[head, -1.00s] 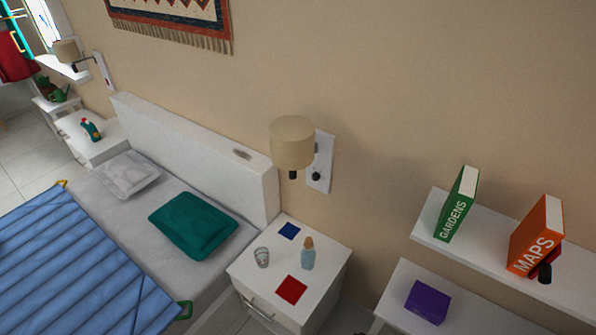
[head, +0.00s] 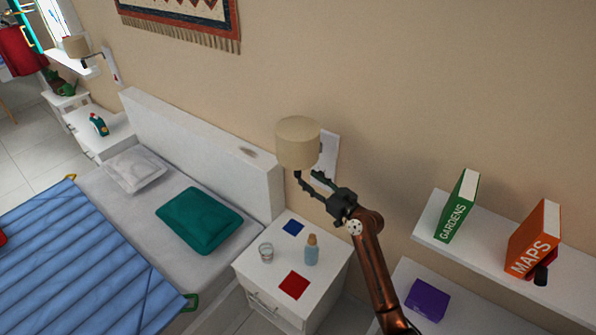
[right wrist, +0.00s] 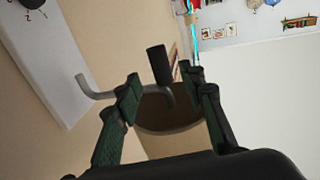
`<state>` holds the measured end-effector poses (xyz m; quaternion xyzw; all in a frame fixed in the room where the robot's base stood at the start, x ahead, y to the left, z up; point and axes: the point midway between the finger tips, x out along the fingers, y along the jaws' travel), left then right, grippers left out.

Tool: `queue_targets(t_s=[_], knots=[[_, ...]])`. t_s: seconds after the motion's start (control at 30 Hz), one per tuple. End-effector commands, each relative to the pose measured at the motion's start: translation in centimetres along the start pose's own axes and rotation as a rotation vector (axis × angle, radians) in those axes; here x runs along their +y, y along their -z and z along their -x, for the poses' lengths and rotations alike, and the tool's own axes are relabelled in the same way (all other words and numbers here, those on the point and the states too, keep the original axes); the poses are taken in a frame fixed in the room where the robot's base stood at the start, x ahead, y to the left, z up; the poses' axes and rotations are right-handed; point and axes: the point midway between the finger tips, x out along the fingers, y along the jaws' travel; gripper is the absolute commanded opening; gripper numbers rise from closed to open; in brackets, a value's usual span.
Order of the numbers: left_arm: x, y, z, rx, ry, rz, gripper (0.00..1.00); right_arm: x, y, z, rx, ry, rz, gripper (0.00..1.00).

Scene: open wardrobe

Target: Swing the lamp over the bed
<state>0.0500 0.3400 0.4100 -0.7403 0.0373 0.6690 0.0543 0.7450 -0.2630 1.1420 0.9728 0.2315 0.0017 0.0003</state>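The near wall lamp has a beige drum shade (head: 298,142) and hangs from a white wall plate (head: 328,158) just right of the headboard. A short black handle sticks down below the shade. My right gripper (head: 310,182) is just under the shade, fingers spread and pointing at the handle. In the right wrist view the handle (right wrist: 158,65), the grey lamp arm and the shade (right wrist: 168,112) show between and beyond the open fingers; contact cannot be told. The bed (head: 185,246), with a blue quilt, lies to the left. My left gripper is not in view.
A white nightstand (head: 265,291) below the lamp holds a glass, a bottle (head: 311,250) and red and blue squares. A shelf (head: 481,251) with two books is at the right, with a purple box (head: 427,300) below. A second lamp (head: 76,46) is far left.

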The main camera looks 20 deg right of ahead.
Motion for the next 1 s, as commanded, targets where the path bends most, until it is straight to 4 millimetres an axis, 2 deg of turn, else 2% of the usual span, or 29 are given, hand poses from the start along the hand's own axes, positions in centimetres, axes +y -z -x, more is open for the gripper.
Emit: queue_targets(t_s=[0.3,0.43,0.8,1.0], knots=[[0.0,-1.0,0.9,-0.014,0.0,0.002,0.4,0.0,0.0,-5.0,-0.001,-0.001,-0.003,0.37],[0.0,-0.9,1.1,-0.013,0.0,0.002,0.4,0.1,-0.1,-6.2,-0.003,-0.002,-0.002,0.37],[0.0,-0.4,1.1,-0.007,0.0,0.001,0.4,0.0,-0.2,-6.9,-0.003,-0.002,-0.002,0.37],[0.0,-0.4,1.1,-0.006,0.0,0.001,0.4,0.0,-0.2,-6.9,-0.003,-0.002,-0.002,0.24]])
